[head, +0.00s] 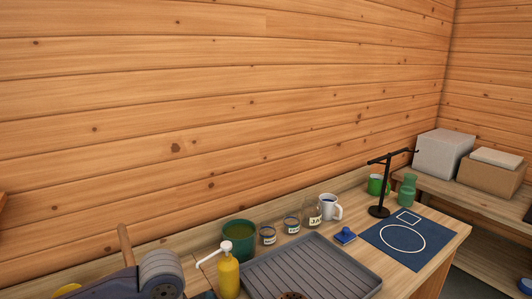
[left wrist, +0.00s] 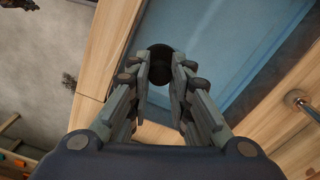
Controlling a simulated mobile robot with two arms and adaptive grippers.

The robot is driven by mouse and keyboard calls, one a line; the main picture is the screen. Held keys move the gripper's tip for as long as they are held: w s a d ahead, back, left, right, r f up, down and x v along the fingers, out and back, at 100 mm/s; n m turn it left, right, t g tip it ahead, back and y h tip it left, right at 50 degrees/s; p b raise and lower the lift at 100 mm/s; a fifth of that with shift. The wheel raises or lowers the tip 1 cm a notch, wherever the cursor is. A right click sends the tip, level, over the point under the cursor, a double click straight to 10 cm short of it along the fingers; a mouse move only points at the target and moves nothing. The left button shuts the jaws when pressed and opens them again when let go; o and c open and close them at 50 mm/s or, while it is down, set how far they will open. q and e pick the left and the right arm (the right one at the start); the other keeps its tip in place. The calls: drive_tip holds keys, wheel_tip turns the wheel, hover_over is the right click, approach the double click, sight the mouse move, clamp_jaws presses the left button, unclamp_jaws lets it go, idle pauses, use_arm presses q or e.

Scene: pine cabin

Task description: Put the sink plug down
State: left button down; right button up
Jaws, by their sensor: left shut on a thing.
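In the left wrist view, my left gripper (left wrist: 160,70) is shut on a dark round thing, which looks like the sink plug (left wrist: 160,54). It sits between the fingertips, over the border of a blue surface (left wrist: 225,40) and a wooden edge. I cannot tell how high it is held. In the head view only part of my left arm shows at the bottom left; the fingers and the plug are hidden there. My right gripper is in neither view.
In the head view, a grey ribbed tray (head: 325,262) lies on the wooden counter. Around it stand a yellow pump bottle (head: 228,275), green pot (head: 239,240), jars (head: 292,224), white mug (head: 330,207) and black stand (head: 380,211). A blue mat (head: 420,256) lies right, beside a blue block (head: 345,236).

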use_arm(q)
drive_tip(key=s+a+r+n+b, duration=0.1)
drive_tip(key=s+a+r+n, duration=0.1)
drive_tip(key=s+n, duration=0.4)
drive_tip(key=shift+s+a+r+n, duration=0.15)
drive_tip(key=shift+a+r+n, duration=0.15)
drive_tip(key=shift+r, duration=0.4)
